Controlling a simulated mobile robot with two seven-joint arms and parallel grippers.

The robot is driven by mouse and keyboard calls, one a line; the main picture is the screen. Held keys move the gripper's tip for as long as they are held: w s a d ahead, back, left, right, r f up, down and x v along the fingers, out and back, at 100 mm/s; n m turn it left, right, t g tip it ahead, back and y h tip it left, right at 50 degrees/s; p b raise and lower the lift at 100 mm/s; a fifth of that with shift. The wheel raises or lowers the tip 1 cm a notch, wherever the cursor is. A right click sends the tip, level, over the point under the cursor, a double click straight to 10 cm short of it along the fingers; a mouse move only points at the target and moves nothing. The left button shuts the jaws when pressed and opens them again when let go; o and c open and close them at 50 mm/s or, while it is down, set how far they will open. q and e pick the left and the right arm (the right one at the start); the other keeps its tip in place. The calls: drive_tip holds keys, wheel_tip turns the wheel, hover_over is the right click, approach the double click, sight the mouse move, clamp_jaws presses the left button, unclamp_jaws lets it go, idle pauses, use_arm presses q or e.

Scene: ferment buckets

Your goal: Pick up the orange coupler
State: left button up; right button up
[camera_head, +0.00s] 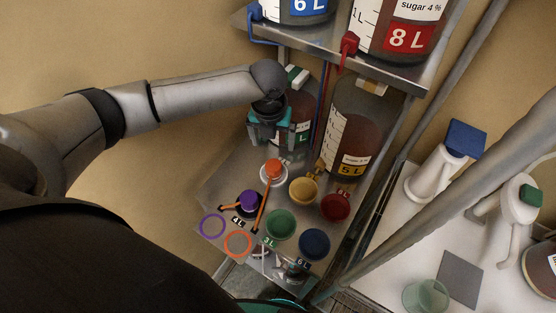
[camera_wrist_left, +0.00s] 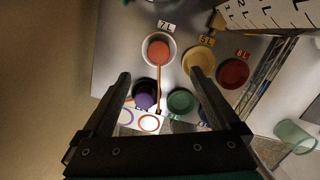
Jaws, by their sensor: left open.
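The orange coupler (camera_head: 274,168) sits upright on a white round seat by the 7 L label on the metal shelf. An orange line runs from it toward the shelf's front. In the left wrist view the coupler (camera_wrist_left: 158,49) is at upper centre, beyond the fingertips. My left gripper (camera_head: 268,132) is above and behind the coupler in the head view, apart from it. In the left wrist view my left gripper (camera_wrist_left: 159,76) has its two fingers spread with nothing between them. My right gripper is not in view.
A purple coupler (camera_head: 249,198) and yellow (camera_head: 303,190), red (camera_head: 335,207), green (camera_head: 281,224) and blue (camera_head: 314,243) round pieces stand close by. Bottles, including the 5 L one (camera_head: 350,135), stand behind. A slanted post (camera_head: 430,205) crosses at right.

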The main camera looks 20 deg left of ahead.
use_arm(q)
drive_tip(key=b, duration=0.1)
hover_over(273, 165)
drive_tip(key=s, duration=0.1)
drive_tip(key=f, duration=0.5)
drive_tip(key=shift+d, duration=0.3)
wheel_tip(273, 165, down, 3)
drive_tip(key=b, duration=0.3)
drive_tip(key=shift+w+b, duration=0.15)
drive_tip(key=shift+b, duration=0.15)
drive_tip(key=f+b, duration=0.4)
drive_tip(key=b, duration=0.1)
drive_tip(key=f+b, duration=0.2)
drive_tip(key=b, duration=0.1)
drive_tip(key=shift+w+a+f, duration=0.15)
drive_tip(key=shift+w+a, duration=0.15)
drive_tip(key=shift+w, duration=0.1)
clamp_jaws()
